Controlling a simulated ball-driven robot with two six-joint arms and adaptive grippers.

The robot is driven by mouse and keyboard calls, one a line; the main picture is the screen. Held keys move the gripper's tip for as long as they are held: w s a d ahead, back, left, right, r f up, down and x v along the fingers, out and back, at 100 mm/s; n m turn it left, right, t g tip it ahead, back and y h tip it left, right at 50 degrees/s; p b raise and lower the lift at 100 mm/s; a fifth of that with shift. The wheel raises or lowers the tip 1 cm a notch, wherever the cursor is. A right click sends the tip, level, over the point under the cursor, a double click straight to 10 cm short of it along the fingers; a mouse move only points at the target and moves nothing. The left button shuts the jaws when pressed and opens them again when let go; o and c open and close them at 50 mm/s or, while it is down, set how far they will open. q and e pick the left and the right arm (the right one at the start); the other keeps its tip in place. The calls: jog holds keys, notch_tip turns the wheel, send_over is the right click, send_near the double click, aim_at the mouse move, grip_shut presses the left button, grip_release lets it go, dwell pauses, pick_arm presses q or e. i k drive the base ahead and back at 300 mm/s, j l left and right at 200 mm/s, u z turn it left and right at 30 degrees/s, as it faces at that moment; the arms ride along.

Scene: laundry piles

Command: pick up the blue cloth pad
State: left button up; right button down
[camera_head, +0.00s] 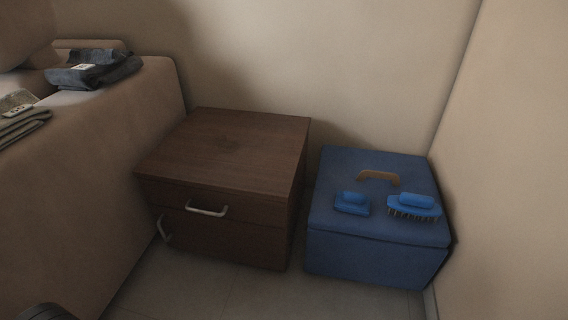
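The blue cloth pad (352,204) appears to be the small blue piece with a raised grip on top, lying on the left part of the lid of a blue box. A blue brush (414,206) with dark bristles lies to its right on the same lid, with a small gap between them. Neither of my grippers can be made out in the head view.
The blue box (330,258) has a tan handle (378,178) behind the pad and stands close to the right wall. A brown drawer cabinet (230,145) with a bare top is to its left. Folded dark clothes (95,70) lie on the beige sofa (110,150).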

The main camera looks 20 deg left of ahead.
aim_at(348, 201)
jog(key=i+l+u, duration=0.1)
jog(key=u, duration=0.3)
jog(key=i+l+u, duration=0.2)
jog(key=u, duration=0.2)
jog(key=i+l+u, duration=0.2)
jog(key=u, duration=0.2)
